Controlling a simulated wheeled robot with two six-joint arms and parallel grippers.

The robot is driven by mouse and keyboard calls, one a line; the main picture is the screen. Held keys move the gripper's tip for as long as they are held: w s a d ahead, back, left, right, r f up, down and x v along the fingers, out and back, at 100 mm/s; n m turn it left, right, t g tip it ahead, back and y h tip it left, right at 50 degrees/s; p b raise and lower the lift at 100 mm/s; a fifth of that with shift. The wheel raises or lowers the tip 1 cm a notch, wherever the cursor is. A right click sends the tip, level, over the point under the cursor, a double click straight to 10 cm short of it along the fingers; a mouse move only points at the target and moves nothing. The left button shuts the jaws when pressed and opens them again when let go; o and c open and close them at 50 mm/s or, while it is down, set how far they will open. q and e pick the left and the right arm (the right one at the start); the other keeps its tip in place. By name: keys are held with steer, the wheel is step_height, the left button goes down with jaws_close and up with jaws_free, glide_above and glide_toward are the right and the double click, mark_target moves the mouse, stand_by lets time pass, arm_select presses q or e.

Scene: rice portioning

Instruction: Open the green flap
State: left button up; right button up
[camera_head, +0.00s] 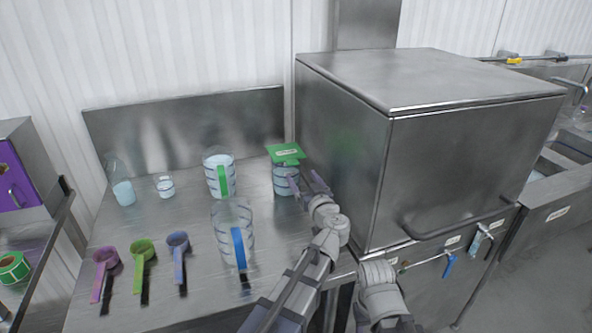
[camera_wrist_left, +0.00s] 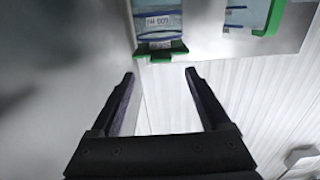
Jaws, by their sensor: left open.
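The green flap (camera_head: 286,152) lies flat on top of a clear container (camera_head: 284,184) near the right end of the steel table, beside the large steel cabinet. My left gripper (camera_head: 314,178) is just to the right of this container, between it and the cabinet. In the left wrist view, the gripper (camera_wrist_left: 160,74) is open with nothing between its fingers. The green flap (camera_wrist_left: 162,50) is just beyond the fingertips there, seemingly apart from them. The labelled container (camera_wrist_left: 158,18) appears upside down at the top. My right gripper is not in view.
A pitcher with a green handle (camera_head: 209,176) stands left of the flap container. A blue-handled pitcher (camera_head: 221,215) stands nearer. Pink (camera_head: 106,256), green (camera_head: 143,247) and blue (camera_head: 178,240) scoops lie at left. The steel cabinet (camera_head: 350,150) closes off the right side.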

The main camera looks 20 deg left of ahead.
mark_target(294, 165)
arm_select(q)
steer(key=x, duration=0.7)
steer(key=shift+w+a+r, duration=0.1)
steer(key=shift+w+a, duration=0.15)
steer(key=shift+w, duration=0.05)
jaws_close()
stand_by(0.5)
stand_by(0.9)
